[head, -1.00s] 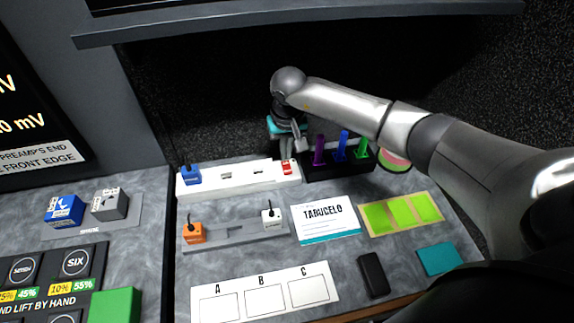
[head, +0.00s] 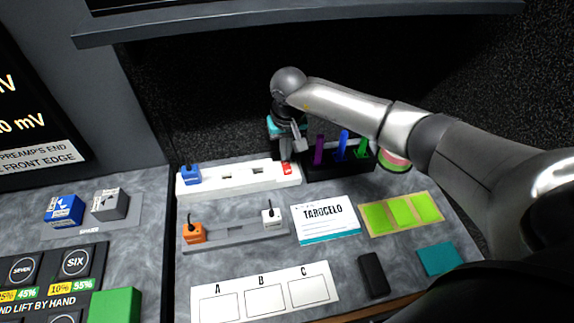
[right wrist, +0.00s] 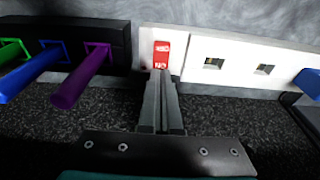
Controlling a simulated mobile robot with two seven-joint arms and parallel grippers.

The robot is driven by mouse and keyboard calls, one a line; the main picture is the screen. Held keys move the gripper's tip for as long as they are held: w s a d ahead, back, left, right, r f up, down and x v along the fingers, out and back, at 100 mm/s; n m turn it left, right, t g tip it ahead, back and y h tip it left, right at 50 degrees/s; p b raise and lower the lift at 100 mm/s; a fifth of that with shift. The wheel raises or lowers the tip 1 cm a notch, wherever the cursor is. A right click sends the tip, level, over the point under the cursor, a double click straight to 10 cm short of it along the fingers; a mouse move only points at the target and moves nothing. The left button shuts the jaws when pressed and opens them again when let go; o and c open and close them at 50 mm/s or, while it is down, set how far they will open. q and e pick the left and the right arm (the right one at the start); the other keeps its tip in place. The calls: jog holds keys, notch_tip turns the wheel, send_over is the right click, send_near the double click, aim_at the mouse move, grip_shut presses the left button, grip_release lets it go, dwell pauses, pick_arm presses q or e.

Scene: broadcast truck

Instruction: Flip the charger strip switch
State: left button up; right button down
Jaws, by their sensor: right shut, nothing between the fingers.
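The white charger strip (head: 238,181) lies along the back of the grey counter. Its red rocker switch (head: 287,169) sits at the strip's right end. In the right wrist view, the switch (right wrist: 162,50) shows white lettering, with upside-down "ON" at the end nearest my fingers. My right gripper (head: 287,155) points down at the back of the strip's right end. It also shows in the right wrist view (right wrist: 160,73), shut and empty, its tips at the switch's near edge. I cannot tell whether they touch it. My left gripper is out of view.
A blue plug (head: 190,175) stands in the strip's left end. A black holder (head: 325,172) with purple, blue and green sticks stands close on the right. A grey strip (head: 238,234) with orange and white plugs and a TARUCELO card (head: 324,219) lie in front.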

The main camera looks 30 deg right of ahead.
aim_at(286, 164)
jog(key=shift+f+b, duration=0.9)
jog(key=shift+f, duration=0.05)
jog(key=shift+r, duration=0.1)
dwell(0.4)
jog(key=shift+r+p, duration=2.35)
jog(key=shift+r, duration=1.15)
jog(key=shift+f, duration=0.15)
